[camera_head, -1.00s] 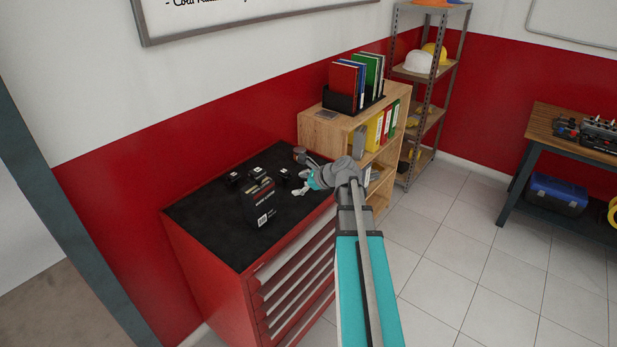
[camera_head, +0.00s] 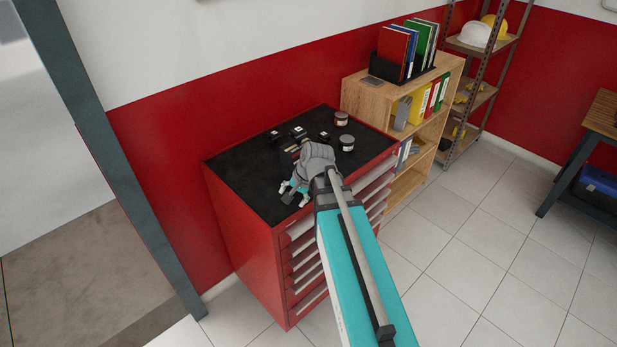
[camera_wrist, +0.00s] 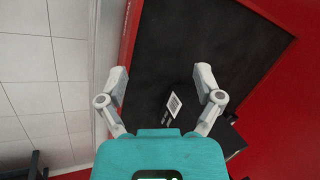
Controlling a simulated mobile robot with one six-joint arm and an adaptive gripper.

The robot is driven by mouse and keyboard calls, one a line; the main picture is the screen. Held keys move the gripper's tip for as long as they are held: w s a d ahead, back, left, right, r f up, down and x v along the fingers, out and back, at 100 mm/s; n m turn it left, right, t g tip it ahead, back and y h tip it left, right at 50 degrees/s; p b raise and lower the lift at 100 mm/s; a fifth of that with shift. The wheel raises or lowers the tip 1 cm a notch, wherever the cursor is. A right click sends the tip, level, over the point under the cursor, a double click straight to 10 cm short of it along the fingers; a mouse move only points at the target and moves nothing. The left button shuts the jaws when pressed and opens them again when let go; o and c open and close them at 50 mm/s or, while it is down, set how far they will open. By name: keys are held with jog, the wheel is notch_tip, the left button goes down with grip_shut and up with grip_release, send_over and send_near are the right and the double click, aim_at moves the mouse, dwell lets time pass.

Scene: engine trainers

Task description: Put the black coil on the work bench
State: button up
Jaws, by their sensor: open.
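Several small black parts, which look like coils, stand on the dark top of a red drawer cabinet: one at the left (camera_head: 274,137), one in the middle (camera_head: 299,131) and one at the right (camera_head: 324,136). Which is the task's coil I cannot tell. My gripper (camera_head: 291,192) is open and empty over the cabinet's front edge, nearer than these parts. In the wrist view its fingers (camera_wrist: 162,80) are spread, with a black box with a white label (camera_wrist: 173,104) beyond and between them. My arm mostly hides this box in the head view. A wood-topped table, apparently the work bench (camera_head: 606,112), shows at the right edge.
The red cabinet (camera_head: 240,225) also carries two small jars, one behind (camera_head: 341,118) and one in front (camera_head: 346,143). A wooden bookcase (camera_head: 409,195) adjoins it, with a metal shelf (camera_head: 480,80) beyond. The tiled floor towards the bench is clear.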

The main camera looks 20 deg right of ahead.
jog(key=s+a+f+n+b, duration=0.1)
jog(key=n, duration=0.1)
jog(key=s+a+f+n+g+h+b, duration=0.1)
jog(key=s+a+f, duration=0.1)
jog(key=s+a+f+n+b, duration=0.1)
jog(key=n, duration=0.1)
jog(key=shift+s+a+f+n+g+h, duration=0.15)
jog(key=shift+s+a+n+g+h, duration=0.15)
jog(key=shift+g+h, duration=0.1)
jog(key=s+a+f+n+g+h+b, duration=0.1)
jog(key=s+a+f+n+b, duration=0.1)
jog(key=s+f+n+b, duration=0.2)
notch_tip(320, 180, down, 3)
jog(key=b, duration=0.2)
jog(key=shift+s+h+b, duration=0.3)
jog(key=shift+d, duration=0.1)
jog(key=c, duration=0.4)
